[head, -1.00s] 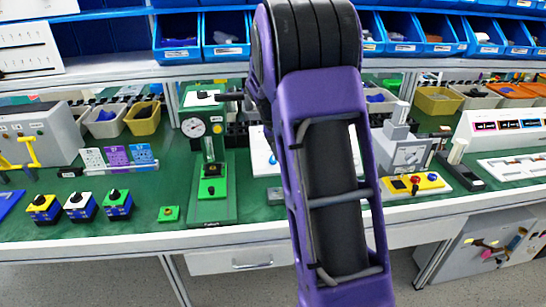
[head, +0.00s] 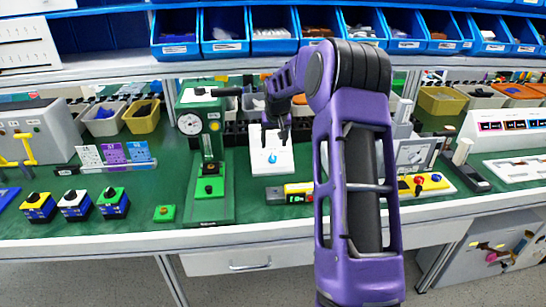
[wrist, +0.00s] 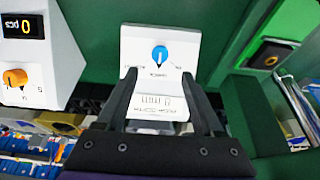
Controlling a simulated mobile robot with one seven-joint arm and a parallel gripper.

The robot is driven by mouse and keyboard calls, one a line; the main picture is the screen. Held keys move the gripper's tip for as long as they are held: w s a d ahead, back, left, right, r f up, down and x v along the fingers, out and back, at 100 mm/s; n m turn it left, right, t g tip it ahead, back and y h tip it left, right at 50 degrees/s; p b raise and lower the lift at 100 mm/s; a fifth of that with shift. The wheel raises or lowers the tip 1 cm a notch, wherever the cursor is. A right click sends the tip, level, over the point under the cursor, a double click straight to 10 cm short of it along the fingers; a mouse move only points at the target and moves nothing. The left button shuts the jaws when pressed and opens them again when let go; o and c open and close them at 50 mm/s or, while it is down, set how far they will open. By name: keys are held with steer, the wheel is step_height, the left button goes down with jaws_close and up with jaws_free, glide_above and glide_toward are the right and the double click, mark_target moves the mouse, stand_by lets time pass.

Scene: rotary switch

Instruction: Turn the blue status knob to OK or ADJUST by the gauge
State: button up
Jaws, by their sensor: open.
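The blue status knob (wrist: 160,56) sits on a white tilted panel (wrist: 190,42) and also shows in the head view (head: 272,157). Small labels lie around the knob, too blurred to read. A white mark shows on the knob, but I cannot tell which label it points at. My gripper (wrist: 158,77) is open, its two fingers apart in front of the panel with the knob between and beyond their tips. In the head view my gripper (head: 276,132) hangs over the panel's upper part. The round white gauge (head: 190,124) is on the green press to the left; its needle is too small to read.
The green press (head: 222,205) stands close left of the panel. A grey unit with a yellow base (head: 425,184) is to the right. Grey and yellow bins stand behind.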

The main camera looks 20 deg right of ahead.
mark_target(273, 157)
steer(key=x, duration=0.8)
steer(key=shift+b, duration=0.3)
jaws_close()
